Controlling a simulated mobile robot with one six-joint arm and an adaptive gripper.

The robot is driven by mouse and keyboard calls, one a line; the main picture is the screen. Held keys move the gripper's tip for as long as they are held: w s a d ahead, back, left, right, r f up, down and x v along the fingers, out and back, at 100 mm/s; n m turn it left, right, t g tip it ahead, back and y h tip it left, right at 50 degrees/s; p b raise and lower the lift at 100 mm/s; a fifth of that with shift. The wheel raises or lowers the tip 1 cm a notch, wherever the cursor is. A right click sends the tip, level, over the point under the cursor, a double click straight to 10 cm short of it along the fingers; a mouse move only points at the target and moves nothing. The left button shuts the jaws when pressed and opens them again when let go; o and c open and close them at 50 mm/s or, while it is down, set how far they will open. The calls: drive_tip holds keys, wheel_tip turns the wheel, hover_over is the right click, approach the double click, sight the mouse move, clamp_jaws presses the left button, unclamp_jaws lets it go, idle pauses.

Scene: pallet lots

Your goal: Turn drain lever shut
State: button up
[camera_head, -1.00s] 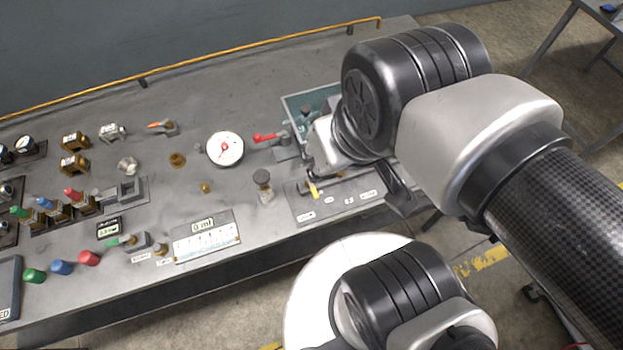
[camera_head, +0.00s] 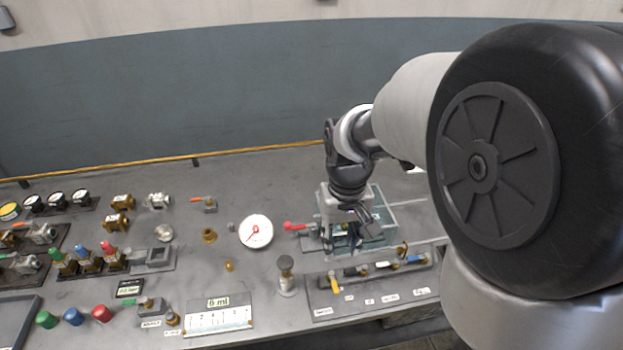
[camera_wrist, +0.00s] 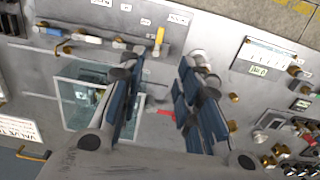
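No label that I can read marks the drain lever. A red lever (camera_head: 298,227) stands at the left side of a glass-walled tank (camera_head: 382,212); it also shows in the wrist view (camera_wrist: 166,112), between the fingers. A front panel carries a yellow lever (camera_head: 335,285), a white lever (camera_head: 383,265) and a blue lever (camera_head: 414,260). The yellow lever (camera_wrist: 159,36) points out past the fingertips in the wrist view. My gripper (camera_head: 345,250) points down over the tank's left part, behind the panel.
A measuring display (camera_head: 219,315) lies near the front edge. Valves and coloured buttons crowd the left. A yellow rail (camera_head: 196,162) runs along the back.

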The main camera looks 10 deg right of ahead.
sight(335, 287)
wheel_tip(335, 287, down, 17)
drive_tip(key=b, duration=0.6)
drive_tip(key=shift+f, duration=0.15)
clamp_jaws()
